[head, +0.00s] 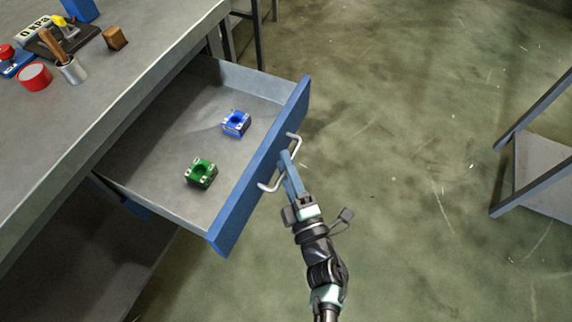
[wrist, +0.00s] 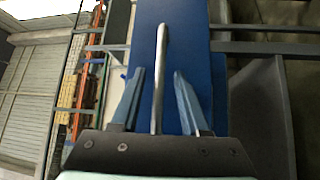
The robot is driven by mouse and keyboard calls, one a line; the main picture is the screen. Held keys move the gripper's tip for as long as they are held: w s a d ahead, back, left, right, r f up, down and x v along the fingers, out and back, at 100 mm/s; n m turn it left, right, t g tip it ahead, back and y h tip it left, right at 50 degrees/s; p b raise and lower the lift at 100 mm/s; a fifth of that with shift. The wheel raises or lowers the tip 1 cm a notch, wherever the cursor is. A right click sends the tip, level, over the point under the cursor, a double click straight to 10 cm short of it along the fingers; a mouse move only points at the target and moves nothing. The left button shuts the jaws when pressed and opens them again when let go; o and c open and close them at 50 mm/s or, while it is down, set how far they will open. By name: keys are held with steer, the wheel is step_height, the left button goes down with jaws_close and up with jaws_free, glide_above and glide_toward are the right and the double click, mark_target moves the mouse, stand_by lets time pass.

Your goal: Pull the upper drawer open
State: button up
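The upper drawer (head: 262,165) stands well out from under the grey bench, with its blue front and a silver bar handle (head: 292,150) facing right in the head view. My gripper (head: 289,168) is at the handle. In the wrist view, the handle (wrist: 160,75) lies between the two blue fingers of my gripper (wrist: 159,85), with visible gaps on both sides. The fingers are apart, so the gripper is open around the bar and not clamped on it. A blue block (head: 236,123) and a green block (head: 201,173), each with a round hollow, lie inside the drawer.
The bench top (head: 130,75) holds a red container (head: 34,77), a metal cup (head: 72,70) with a wooden-handled tool and a brown block (head: 115,38). The floor between (head: 430,130) is clear.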

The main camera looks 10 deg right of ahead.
steer(key=s+d+f, duration=0.1)
steer(key=s+d, duration=0.1)
steer(key=s, duration=1)
steer(key=shift+s+f, duration=0.3)
steer(key=shift+s, duration=0.05)
steer(key=w+r+m+t+h, duration=0.2)
steer(key=w+r+m, duration=0.25)
steer(key=r, duration=0.65)
steer(key=w+r+m+t+h, duration=0.1)
steer(key=w+r+m+h, duration=0.35)
steer(key=r, duration=0.75)
steer(key=w+r+m+t, duration=0.25)
steer(key=w+r, duration=0.35)
steer(key=r, duration=0.5)
steer(key=s+a+r+m+t+y, duration=0.1)
steer(key=s+a+r+m, duration=0.2)
steer(key=r, duration=0.6)
steer(key=s+a+r+m+t+y, duration=0.1)
steer(key=s+a+r, duration=0.25)
steer(key=r, duration=0.65)
steer(key=s+a+r+m+t+y, duration=0.1)
steer(key=s+a+r+m, duration=0.2)
steer(key=r, duration=0.6)
step_height(320, 180, up, 23)
steer(key=s+p, duration=0.1)
steer(key=p, duration=2.2)
steer(key=shift+d, duration=0.15)
